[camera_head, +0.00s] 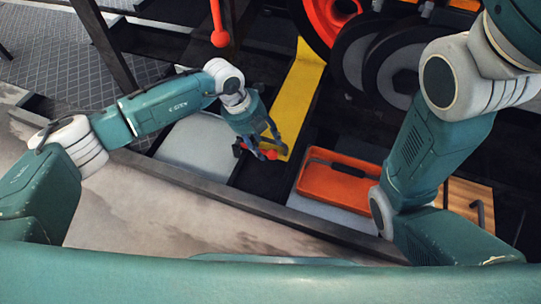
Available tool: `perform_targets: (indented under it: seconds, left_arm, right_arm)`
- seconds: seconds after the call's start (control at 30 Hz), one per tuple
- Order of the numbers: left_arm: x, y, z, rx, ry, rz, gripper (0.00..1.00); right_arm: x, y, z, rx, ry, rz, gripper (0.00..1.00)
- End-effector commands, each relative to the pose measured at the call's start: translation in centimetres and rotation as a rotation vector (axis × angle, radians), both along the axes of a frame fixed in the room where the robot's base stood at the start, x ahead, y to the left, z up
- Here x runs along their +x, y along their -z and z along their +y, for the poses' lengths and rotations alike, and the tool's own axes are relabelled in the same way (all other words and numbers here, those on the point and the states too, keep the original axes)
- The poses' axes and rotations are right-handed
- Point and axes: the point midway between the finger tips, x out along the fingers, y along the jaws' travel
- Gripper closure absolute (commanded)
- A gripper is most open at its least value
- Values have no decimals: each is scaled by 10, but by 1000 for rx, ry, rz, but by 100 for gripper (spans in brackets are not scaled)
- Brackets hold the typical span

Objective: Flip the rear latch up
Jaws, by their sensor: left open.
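My left gripper (258,146) reaches in from the left, pointing down, its fingers apart. A small red knob (271,155) shows right at its fingertips, beside the lower end of a yellow bar (297,98). The knob may belong to the rear latch, but the fingers hide most of what it sits on. I cannot tell whether the fingers touch it or which way the latch lies. My right arm stands at the right; its gripper is out of view.
An orange tray (336,193) with a dark handle lies right of my left gripper. A red-knobbed lever (219,38) hangs at the top. Dark wheels (400,72) and a red wheel rim (320,30) stand behind. A metal rail runs along the front.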

Motion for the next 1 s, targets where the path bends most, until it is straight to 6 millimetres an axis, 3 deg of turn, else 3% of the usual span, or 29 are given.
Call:
perform_targets:
  seconds: [0.03,0.3,0.73,0.77,1.0]
  left_arm:
    - [0,17,-3,0,0,1,52]
    - [3,48,-15,-1,-1,0,52]
    - [4,54,-17,-1,-1,0,52]
    - [4,54,-17,-1,-1,0,54]
    - [3,54,-18,-2,0,3,100]
  right_arm:
    - [0,15,0,0,0,0,60]
    - [0,41,0,0,0,0,60]
    - [0,44,0,-1,0,0,60]
    - [0,44,0,-1,0,0,60]
    - [0,44,0,-1,0,0,60]
